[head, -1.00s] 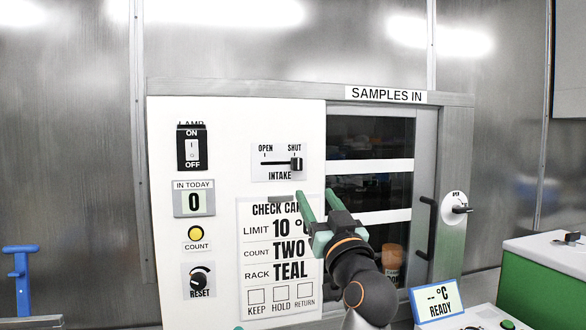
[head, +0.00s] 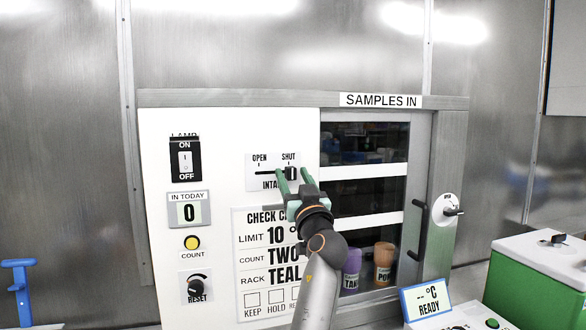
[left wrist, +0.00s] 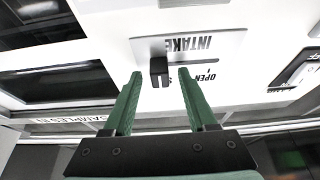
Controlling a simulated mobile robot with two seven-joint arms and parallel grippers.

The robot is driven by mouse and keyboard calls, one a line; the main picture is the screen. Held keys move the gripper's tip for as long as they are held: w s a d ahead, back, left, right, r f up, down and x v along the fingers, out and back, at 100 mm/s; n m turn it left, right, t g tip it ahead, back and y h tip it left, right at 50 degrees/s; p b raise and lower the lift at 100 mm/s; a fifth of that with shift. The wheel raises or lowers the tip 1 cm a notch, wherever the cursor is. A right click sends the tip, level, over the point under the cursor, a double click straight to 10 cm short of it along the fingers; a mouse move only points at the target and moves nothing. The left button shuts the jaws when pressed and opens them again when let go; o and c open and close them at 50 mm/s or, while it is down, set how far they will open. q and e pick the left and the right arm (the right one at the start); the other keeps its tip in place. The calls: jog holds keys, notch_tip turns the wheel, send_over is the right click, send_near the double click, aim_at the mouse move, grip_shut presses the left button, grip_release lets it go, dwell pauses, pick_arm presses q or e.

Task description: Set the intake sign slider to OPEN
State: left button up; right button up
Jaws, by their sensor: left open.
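The intake sign (head: 252,182) is a pale plate on the white panel, marked OPEN on the left and SHUT on the right. Its black slider knob (head: 290,173) stands at the SHUT end of the slot. My left gripper (head: 293,176) is open, with its green fingers reaching up to the knob and covering part of the INTAKE label. In the left wrist view the sign plate (left wrist: 225,44) appears upside down. There the knob (left wrist: 159,72) shows between the two fingertips (left wrist: 160,76), with a gap on each side. My right gripper is not in view.
Left of the sign are a lamp switch (head: 185,161), a count button (head: 192,243) and a reset knob (head: 195,288). A check card (head: 250,232) is below. Right is the SAMPLES IN window with a door handle (head: 419,230) and two labelled containers behind the glass.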

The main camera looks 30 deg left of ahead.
pick_arm(q)
jog(key=shift+w+a+r, duration=0.1)
jog(key=shift+a, duration=0.05)
grip_shut()
dwell(0.4)
dwell(1.0)
